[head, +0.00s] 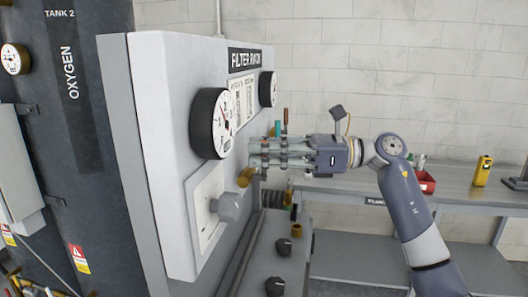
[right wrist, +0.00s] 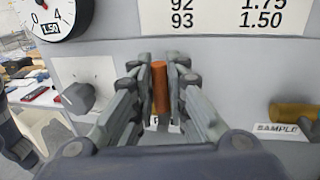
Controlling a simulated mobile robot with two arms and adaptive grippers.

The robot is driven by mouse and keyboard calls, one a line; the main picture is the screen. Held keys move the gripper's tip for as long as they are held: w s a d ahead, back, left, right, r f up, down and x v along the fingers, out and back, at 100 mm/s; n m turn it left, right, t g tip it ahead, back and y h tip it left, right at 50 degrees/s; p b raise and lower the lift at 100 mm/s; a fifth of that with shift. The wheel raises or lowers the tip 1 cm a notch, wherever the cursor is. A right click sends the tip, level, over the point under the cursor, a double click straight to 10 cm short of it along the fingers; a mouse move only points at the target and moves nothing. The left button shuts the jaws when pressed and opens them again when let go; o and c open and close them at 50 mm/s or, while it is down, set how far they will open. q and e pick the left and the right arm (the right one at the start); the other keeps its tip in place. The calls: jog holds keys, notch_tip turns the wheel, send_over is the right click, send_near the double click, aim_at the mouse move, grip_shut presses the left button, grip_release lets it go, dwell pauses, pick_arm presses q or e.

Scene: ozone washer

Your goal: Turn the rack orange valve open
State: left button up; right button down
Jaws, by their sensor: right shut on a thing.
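The orange valve handle (right wrist: 160,87) is a short upright bar on the front of the grey filter rack (right wrist: 215,60). In the right wrist view it stands between the two fingers of my right gripper (right wrist: 160,95), which are shut on it. In the head view my right gripper (head: 262,153) reaches in from the right to the front of the filter rack (head: 160,150), below the gauges. The fingers hide the orange handle there, at least in part. My left gripper is not in view.
A large gauge (head: 213,123) and a grey knob (head: 230,207) stick out from the rack near my right gripper. A brass sample outlet (right wrist: 295,112) is to the right in the wrist view. A workbench (head: 385,184) with a red bin (head: 425,183) stands behind my right arm.

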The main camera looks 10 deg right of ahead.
jog(key=m, duration=0.1)
jog(key=w+m+b, duration=0.1)
jog(key=m, duration=0.1)
jog(key=shift+w+d+f+y, duration=0.2)
jog(key=shift+y, duration=0.1)
jog(key=shift+w+d+f+m+t+y+b, duration=0.15)
jog(key=shift+w+m+t+b, duration=0.2)
jog(key=shift+m, duration=0.7)
jog(key=shift+w+d+f+m+t+y+b, duration=0.15)
jog(key=shift+w+m, duration=0.3)
jog(key=shift+m, duration=0.6)
jog(key=shift+a, duration=0.1)
jog(key=c, duration=1.8)
grip_release()
jog(key=shift+c, duration=0.2)
jog(key=shift+o, duration=1.4)
jog(key=shift+d, duration=0.25)
